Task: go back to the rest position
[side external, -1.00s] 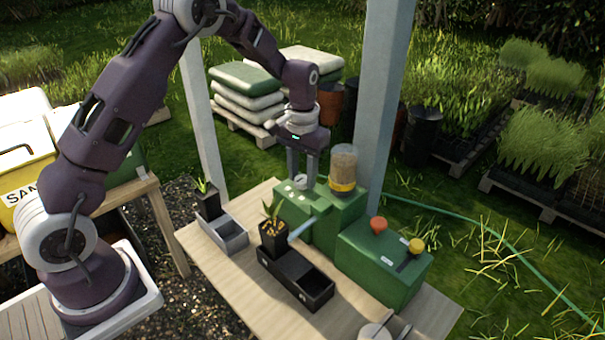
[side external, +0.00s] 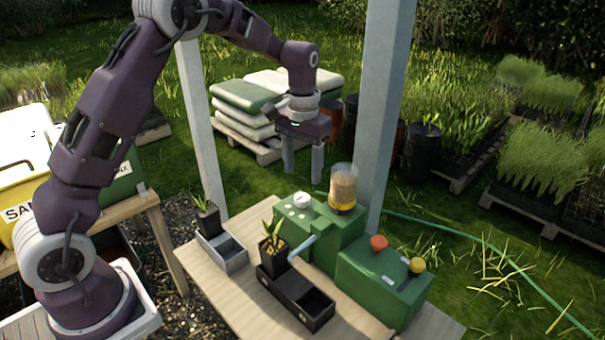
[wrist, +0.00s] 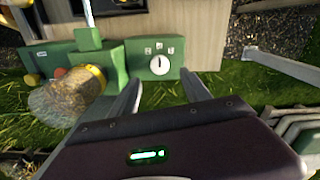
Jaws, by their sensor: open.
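My gripper (side external: 302,172) is open and empty, with both fingers pointing down above the back of the bench, behind the green machine. In the wrist view my gripper (wrist: 168,92) has its two fingers spread apart, with nothing between them. The green machine (side external: 325,236) has a white dial (side external: 301,199) on top and a clear hopper (side external: 342,188) of brown grain with a yellow collar. The dial (wrist: 160,64) and the hopper (wrist: 70,98) also show in the wrist view, beyond and left of the fingers.
A potted plant (side external: 272,248) stands in a black two-part tray (side external: 318,305). Another stands at a grey tray (side external: 232,253). A green box (side external: 380,285) has red and yellow knobs. A grey post (side external: 385,100) rises right of my gripper. Stacked sacks (side external: 250,125) lie behind.

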